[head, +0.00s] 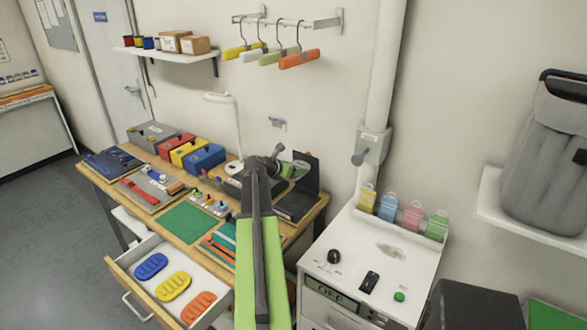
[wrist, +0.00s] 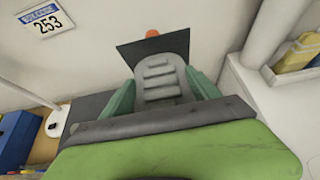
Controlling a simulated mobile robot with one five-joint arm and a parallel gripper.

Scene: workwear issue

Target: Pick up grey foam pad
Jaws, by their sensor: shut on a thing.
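My gripper (wrist: 163,92) has green fingers, and they are shut on the grey foam pad (wrist: 161,72). The pad shows in the wrist view as a rounded grey piece with raised ridges, held between the fingers and sticking out past them. In the head view my gripper (head: 290,168) is above the back right of the workbench, near the open laptop (head: 297,205). The pad is hard to make out there, partly hidden by my arm.
An open drawer (head: 118,268) below the bench holds blue (head: 151,265), yellow (head: 173,286) and orange (head: 198,306) ridged pads. Toolboxes, a lamp (head: 228,125) and trays crowd the bench. A white cabinet (head: 345,245) stands to the right. Hangers hang above on the wall.

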